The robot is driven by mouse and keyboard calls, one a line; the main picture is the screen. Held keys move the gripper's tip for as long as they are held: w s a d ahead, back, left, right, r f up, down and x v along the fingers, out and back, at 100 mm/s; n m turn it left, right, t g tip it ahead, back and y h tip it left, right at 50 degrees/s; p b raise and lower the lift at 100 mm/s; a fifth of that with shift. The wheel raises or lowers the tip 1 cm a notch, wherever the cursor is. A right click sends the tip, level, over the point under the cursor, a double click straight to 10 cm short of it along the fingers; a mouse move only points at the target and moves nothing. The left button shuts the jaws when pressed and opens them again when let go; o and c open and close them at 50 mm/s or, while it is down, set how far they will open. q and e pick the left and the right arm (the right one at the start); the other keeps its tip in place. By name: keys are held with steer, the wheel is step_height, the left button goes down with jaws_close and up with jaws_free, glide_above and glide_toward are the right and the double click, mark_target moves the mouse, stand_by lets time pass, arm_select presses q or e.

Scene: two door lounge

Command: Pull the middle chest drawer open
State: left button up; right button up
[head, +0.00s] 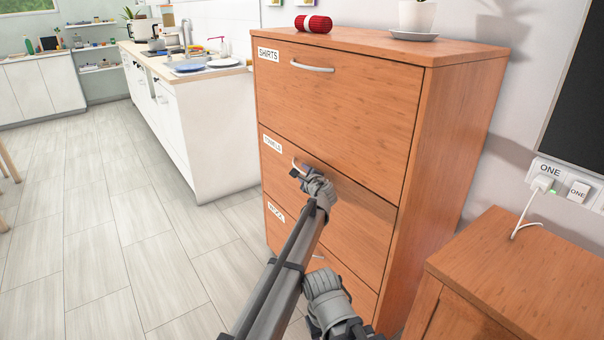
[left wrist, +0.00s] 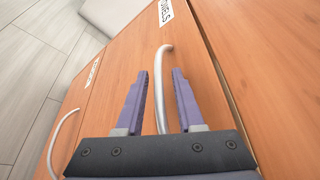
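The wooden chest (head: 455,140) has three drawers with white labels and curved metal handles. The middle drawer (head: 362,217) looks shut, flush with the front. Its handle (head: 295,165) is partly hidden by my left gripper (head: 299,172) in the head view. In the left wrist view the same handle (left wrist: 161,85) runs between the two purple fingers of my left gripper (left wrist: 160,95). The fingers stand apart on either side of the handle, with a gap visible to each.
The top drawer (head: 335,100) and bottom drawer (head: 335,270) look shut. A low wooden cabinet (head: 510,270) is at the right. The floor (head: 110,230) left of the chest is clear.

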arm_select(q)
jaws_close()
stand_by(1.1)
